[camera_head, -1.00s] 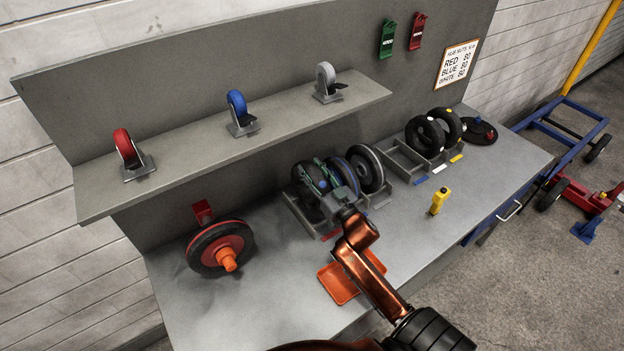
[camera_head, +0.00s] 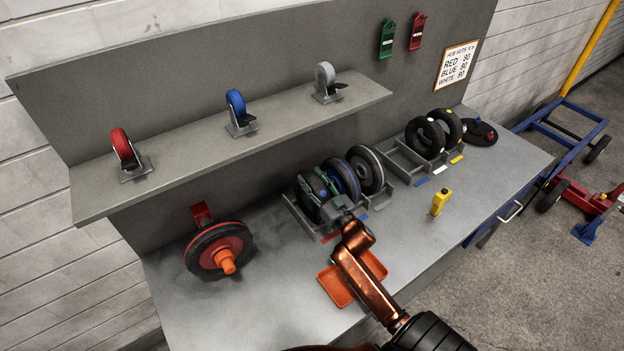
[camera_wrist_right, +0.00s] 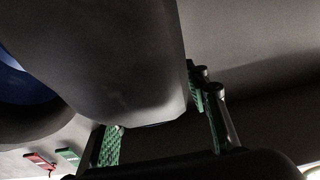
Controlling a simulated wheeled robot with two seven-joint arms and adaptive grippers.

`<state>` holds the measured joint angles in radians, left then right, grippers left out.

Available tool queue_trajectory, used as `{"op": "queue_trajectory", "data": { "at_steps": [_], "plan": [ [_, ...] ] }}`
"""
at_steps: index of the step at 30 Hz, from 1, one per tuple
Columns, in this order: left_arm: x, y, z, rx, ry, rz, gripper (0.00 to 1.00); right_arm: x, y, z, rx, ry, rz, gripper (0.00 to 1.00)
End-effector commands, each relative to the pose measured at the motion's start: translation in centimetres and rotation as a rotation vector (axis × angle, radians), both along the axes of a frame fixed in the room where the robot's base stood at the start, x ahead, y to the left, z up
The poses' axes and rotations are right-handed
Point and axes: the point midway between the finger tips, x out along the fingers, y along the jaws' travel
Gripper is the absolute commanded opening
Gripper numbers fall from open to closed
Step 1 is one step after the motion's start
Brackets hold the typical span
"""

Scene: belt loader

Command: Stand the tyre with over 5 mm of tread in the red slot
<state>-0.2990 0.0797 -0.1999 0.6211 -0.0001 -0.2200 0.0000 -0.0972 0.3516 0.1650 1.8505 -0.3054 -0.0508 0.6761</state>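The slotted grey rack (camera_head: 301,222) stands mid-bench, with a red label (camera_head: 330,237) at its left slot. A dark tyre (camera_head: 307,200) stands upright at that left slot, partly hidden by my right gripper. My right gripper (camera_head: 318,184) straddles it from above, its green pads on both sides; the right wrist view shows the tyre (camera_wrist_right: 120,70) filling the space between the pads, apparently gripped. A blue-rimmed tyre (camera_head: 342,181) and a grey-rimmed tyre (camera_head: 367,170) stand to its right. Tread depth cannot be read. My left gripper is not in view.
A second rack (camera_head: 398,165) with two black tyres (camera_head: 432,135) stands at the right. A yellow gauge-like item (camera_head: 440,202) stands on the bench. An orange tray (camera_head: 337,287) lies below my right arm. The shelf (camera_head: 190,143) overhangs the left side.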

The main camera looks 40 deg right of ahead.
Motion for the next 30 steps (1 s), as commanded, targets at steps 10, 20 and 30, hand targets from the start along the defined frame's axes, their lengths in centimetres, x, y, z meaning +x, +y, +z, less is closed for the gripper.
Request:
{"op": "queue_trajectory", "data": {
  "at_steps": [10, 20, 30],
  "plan": [
    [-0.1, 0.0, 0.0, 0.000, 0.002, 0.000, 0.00, 0.0, 0.0, 0.0, 0.000, 0.000, 0.000, 0.54],
    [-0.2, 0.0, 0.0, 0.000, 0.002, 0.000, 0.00, -3.0, 0.3, -0.5, 0.002, 0.002, -0.002, 0.54],
    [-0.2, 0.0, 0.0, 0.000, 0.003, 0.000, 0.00, -9.6, 1.0, -1.5, 0.001, 0.002, -0.002, 0.54]
  ]
}}
